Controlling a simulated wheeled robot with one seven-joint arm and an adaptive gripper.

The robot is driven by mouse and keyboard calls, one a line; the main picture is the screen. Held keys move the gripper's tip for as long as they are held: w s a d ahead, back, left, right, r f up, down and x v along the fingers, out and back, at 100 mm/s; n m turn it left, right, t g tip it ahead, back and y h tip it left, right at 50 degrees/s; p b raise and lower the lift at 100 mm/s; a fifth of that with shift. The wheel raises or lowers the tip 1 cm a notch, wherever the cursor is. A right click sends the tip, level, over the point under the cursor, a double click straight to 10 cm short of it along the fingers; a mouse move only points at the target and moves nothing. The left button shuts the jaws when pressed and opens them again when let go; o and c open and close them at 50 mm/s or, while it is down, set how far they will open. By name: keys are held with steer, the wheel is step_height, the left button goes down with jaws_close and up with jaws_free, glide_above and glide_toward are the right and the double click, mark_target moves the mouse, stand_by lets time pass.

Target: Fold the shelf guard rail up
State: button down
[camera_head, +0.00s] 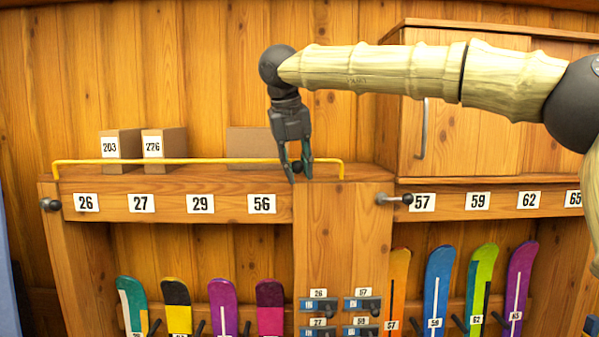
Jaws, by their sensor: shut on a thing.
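The shelf guard rail (200,160) is a thin yellow bar with bent ends. It runs along the front of the left shelf top, and its bar stands above the shelf edge, across the lower part of the boxes. Whether it is fully upright or still leaning cannot be told from this view. My gripper (299,170) points down at the right part of the rail. Its fingers are shut on a small dark knob (297,167) at the rail, and they hide part of the bar there.
Cardboard boxes (122,146) stand behind the rail on the shelf (220,178). A wooden cabinet (480,140) with a metal handle is at right, behind my arm.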

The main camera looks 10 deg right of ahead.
steer(key=shift+w+d+r+g, duration=0.1)
steer(key=shift+w+r+g, duration=0.25)
steer(key=shift+g, duration=0.15)
steer(key=shift+s, duration=0.1)
steer(key=c, duration=1.5)
jaws_free()
steer(key=o, duration=0.4)
steer(key=shift+d, duration=0.1)
steer(key=shift+c, duration=0.2)
steer(key=shift+r, duration=0.2)
steer(key=v, duration=1.1)
steer(key=shift+r, duration=0.25)
steer(key=shift+d, duration=0.1)
